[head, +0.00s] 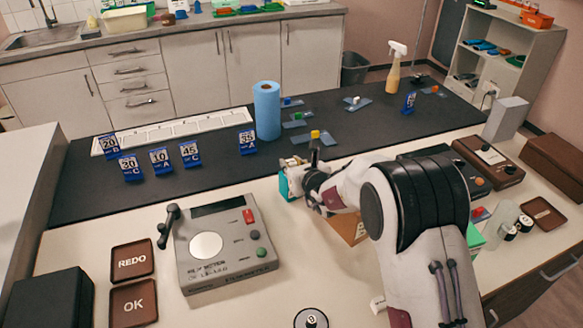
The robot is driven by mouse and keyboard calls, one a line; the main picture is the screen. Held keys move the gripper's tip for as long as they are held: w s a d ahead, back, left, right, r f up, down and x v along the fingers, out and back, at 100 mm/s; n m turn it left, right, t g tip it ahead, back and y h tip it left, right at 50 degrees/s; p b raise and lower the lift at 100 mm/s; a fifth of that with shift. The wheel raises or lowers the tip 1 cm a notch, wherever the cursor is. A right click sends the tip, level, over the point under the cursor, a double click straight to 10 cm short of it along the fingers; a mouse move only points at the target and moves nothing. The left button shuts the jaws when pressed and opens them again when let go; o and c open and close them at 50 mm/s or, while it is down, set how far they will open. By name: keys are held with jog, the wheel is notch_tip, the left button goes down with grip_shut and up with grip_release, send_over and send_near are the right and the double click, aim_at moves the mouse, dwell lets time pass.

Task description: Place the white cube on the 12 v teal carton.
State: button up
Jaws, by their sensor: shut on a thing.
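My gripper (306,180) is at the middle of the bench, at the dark mat's front edge, beside a teal carton (284,186). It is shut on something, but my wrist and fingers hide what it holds. The carton is partly covered by the gripper, and I cannot read any label on it. A small whitish block (353,100) lies on a blue card farther back on the mat; it is too small to tell if it is the white cube. I cannot tell whether the gripper touches the carton.
A blue roll (267,110) stands behind the gripper, near blue cards with coloured blocks. Blue number signs (160,160) stand on the left. A grey device (219,245) is front left. A brown carton (349,229) and a green one (474,237) are partly behind my arm.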

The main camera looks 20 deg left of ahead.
jog(key=shift+f, duration=0.75)
jog(key=shift+f, duration=0.1)
jog(key=o, duration=0.9)
jog(key=shift+s+d+r, duration=0.25)
jog(key=shift+d+r, duration=0.05)
jog(key=shift+r, duration=0.05)
jog(key=shift+v, duration=5.55)
jog(key=shift+f, duration=0.15)
